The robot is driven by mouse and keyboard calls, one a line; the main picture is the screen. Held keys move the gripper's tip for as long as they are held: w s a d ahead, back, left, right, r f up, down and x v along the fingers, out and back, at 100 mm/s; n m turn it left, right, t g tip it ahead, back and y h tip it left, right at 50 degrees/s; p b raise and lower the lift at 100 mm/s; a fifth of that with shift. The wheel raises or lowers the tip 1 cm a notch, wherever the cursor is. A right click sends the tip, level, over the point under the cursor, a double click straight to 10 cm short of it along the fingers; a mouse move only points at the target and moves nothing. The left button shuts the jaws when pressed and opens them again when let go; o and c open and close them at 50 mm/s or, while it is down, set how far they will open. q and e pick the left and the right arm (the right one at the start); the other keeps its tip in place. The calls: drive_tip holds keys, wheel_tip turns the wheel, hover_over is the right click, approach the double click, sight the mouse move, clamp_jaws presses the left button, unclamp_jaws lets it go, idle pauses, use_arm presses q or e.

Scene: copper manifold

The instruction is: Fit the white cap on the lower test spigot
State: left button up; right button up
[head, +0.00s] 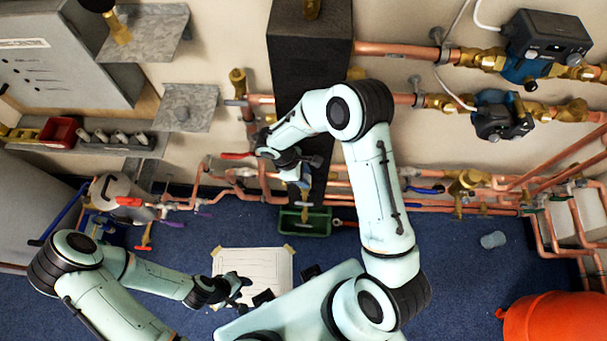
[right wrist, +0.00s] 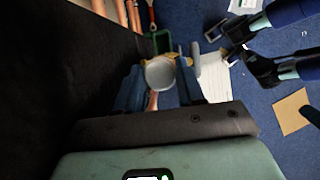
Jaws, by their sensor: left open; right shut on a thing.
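The white cap (right wrist: 160,73) sits between the blue-grey fingers of my right gripper (right wrist: 160,84) in the right wrist view, and the gripper is shut on it. A bit of brass shows just behind the cap; I cannot tell whether the cap touches it. In the head view my right gripper (head: 303,180) is in front of the lower copper pipes, beside the dark column, and the cap is too small to make out. I cannot pick out the lower test spigot for certain. My left gripper (head: 236,291) is open and empty above the paper sheet.
A dark column (head: 308,75) stands close to my right gripper. A green tray (head: 289,229) is on the blue floor below it. A taped paper sheet (head: 262,263) lies nearer. Copper pipes (head: 400,202) run along the wall. A red-orange object (head: 560,320) is at lower right.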

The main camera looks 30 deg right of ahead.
drive_tip(key=shift+f+b, duration=0.4)
drive_tip(key=shift+f, duration=0.35)
drive_tip(key=o, duration=1.1)
drive_tip(key=v, duration=1.3)
drive_tip(key=shift+r+p, duration=0.25)
drive_tip(key=shift+p, duration=0.2)
drive_tip(key=s+a+f+m+t+y, duration=0.1)
drive_tip(key=s+f+m+y, duration=0.6)
drive_tip(key=s+f+m, duration=0.8)
drive_tip(key=s+a+f, duration=0.1)
drive_tip(key=s+f, duration=0.6)
drive_tip(key=f, duration=0.1)
drive_tip(key=shift+f+m+t+y, duration=0.3)
drive_tip(key=shift+y, duration=0.1)
